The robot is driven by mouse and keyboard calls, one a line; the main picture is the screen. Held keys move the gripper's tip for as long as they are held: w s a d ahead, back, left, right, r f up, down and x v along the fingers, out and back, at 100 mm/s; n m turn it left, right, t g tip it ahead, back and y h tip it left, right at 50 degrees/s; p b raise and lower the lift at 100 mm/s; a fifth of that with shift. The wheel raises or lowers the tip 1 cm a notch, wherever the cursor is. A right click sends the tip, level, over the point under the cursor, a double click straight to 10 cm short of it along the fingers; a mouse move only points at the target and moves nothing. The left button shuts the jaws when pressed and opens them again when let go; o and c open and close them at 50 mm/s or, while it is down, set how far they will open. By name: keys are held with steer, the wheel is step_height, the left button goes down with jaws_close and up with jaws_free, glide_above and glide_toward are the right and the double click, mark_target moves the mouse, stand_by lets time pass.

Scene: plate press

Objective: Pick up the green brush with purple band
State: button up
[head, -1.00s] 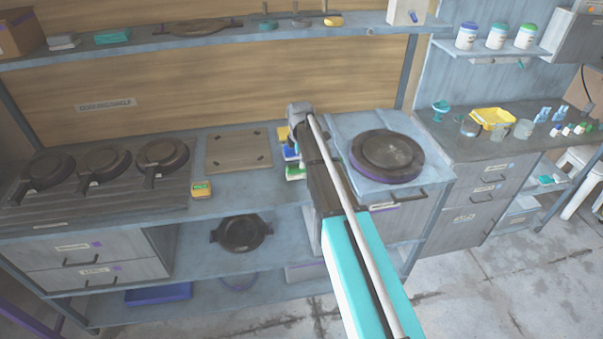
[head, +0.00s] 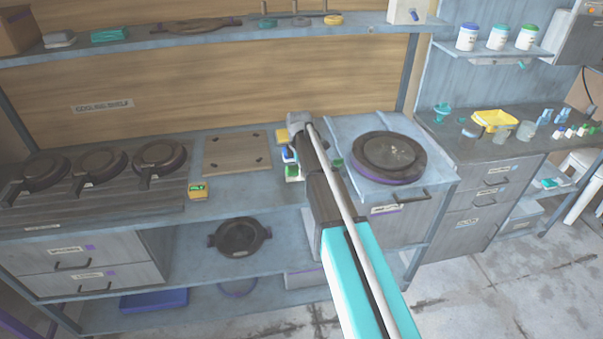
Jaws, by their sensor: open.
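A small green item with a pale lower part (head: 292,172) lies on the counter just left of my arm, beside the press. Another small green item (head: 338,162) shows just right of my arm, by the press's left edge. Either could be the green brush; both are too small and partly covered to make out a purple band. A blue-and-white item (head: 289,155) and a yellow item (head: 282,134) lie behind the first green one. My arm reaches over this spot, and my gripper's fingers are hidden behind it.
The press with a dark round plate (head: 388,157) stands right of my arm. Dark pans (head: 160,160) line the far left. A shelf (head: 220,38) runs above; counter between board and arm is partly clear.

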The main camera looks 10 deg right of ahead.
steer(key=c, duration=1.3)
steer(key=shift+r, duration=0.1)
steer(key=shift+r+p, duration=0.9)
steer(key=shift+p, duration=0.1)
steer(key=s+r+p, duration=0.3)
steer(key=s, duration=0.1)
steer(key=s+r+p, duration=0.4)
steer(key=s, duration=0.1)
steer(key=s+r+p, duration=0.4)
steer(key=s, duration=0.1)
steer(key=shift+d, duration=0.1)
